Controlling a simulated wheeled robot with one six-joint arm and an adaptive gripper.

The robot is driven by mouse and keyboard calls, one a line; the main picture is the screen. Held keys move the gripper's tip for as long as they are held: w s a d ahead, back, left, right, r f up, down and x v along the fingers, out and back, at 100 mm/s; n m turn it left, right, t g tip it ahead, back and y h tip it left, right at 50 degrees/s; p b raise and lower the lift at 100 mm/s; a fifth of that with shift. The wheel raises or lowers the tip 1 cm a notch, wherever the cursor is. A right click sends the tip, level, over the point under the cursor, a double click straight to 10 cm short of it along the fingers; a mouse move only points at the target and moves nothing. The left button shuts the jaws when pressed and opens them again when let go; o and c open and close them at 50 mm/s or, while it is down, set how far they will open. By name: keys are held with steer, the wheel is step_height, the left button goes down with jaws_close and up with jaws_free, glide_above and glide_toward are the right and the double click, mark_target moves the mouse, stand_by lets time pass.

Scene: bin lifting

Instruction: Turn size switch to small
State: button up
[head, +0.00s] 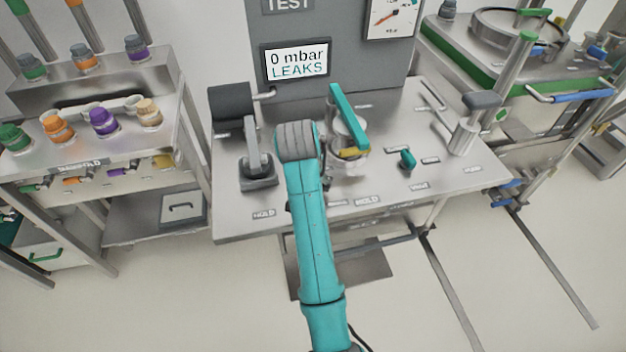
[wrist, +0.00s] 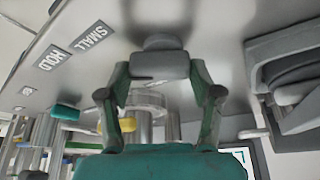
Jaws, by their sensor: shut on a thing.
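The size switch (wrist: 160,64) is a grey block-shaped knob in the wrist view, on the metal bench top. My gripper (wrist: 160,75) is shut on it, with one green finger at each side. A SMALL label (wrist: 91,37) lies up and left of the knob, with a HOLD label (wrist: 53,58) farther left. I cannot tell for sure which position the switch points to. In the head view, my teal arm hides the switch and most of the gripper over the front middle of the test bench (head: 400,192).
A grey lever fixture (head: 258,170) stands left of my arm. Right of it are a round fixture with a teal lever (head: 349,118) and a small teal knob (head: 407,158). The display (head: 297,63) reads "0 mbar LEAKS". A manifold rack (head: 80,150) stands at left.

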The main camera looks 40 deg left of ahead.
steer(key=shift+s+f+m+h, duration=0.1)
steer(key=shift+m+h, duration=0.4)
steer(key=shift+m, duration=0.8)
steer(key=o, duration=1.1)
steer(key=shift+o, duration=0.2)
steer(key=v, duration=0.7)
steer(key=shift+r, duration=0.25)
steer(key=shift+s, duration=0.1)
